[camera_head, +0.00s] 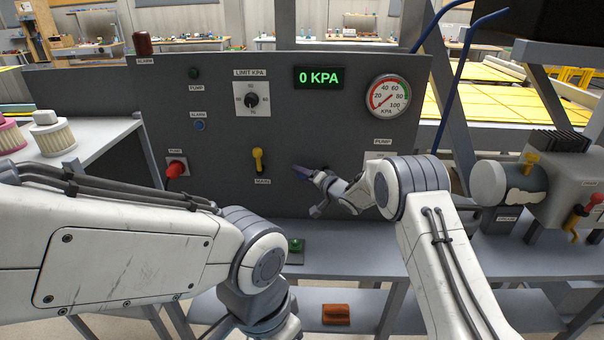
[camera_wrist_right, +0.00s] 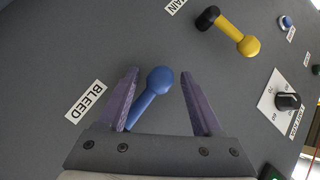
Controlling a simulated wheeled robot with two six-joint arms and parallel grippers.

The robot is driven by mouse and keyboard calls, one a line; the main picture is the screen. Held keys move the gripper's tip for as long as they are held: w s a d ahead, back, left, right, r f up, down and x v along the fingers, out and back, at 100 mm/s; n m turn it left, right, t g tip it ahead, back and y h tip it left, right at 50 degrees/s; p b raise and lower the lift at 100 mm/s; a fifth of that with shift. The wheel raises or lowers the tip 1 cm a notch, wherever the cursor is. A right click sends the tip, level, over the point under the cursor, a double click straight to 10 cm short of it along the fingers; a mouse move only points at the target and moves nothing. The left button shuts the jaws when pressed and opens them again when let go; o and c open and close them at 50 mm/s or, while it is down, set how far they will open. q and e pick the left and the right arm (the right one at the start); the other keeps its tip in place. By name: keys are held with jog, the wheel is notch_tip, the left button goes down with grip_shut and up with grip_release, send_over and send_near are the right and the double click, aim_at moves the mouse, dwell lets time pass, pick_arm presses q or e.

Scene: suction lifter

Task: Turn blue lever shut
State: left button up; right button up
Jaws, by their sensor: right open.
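The blue lever (camera_wrist_right: 153,92) sticks out from the grey panel beside the BLEED label (camera_wrist_right: 87,101) in the right wrist view. My right gripper (camera_wrist_right: 159,74) is open, with one purple finger on each side of the lever. The lever lies closer to the left finger in that view; I cannot tell whether they touch. In the head view my right gripper (camera_head: 306,174) is at the panel, right of the yellow lever, and the blue lever is hidden there. My left arm comes in from the left, and its gripper is out of view.
The yellow MAIN lever (camera_head: 258,160) is on the panel near my right gripper. A pump (camera_head: 512,183) stands at right.

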jog(key=shift+w+a, duration=0.3)
jog(key=shift+w, duration=0.05)
jog(key=shift+f, duration=0.1)
grip_shut()
jog(key=shift+w+d+r, duration=0.1)
jog(key=shift+r, duration=0.15)
dwell(1.0)
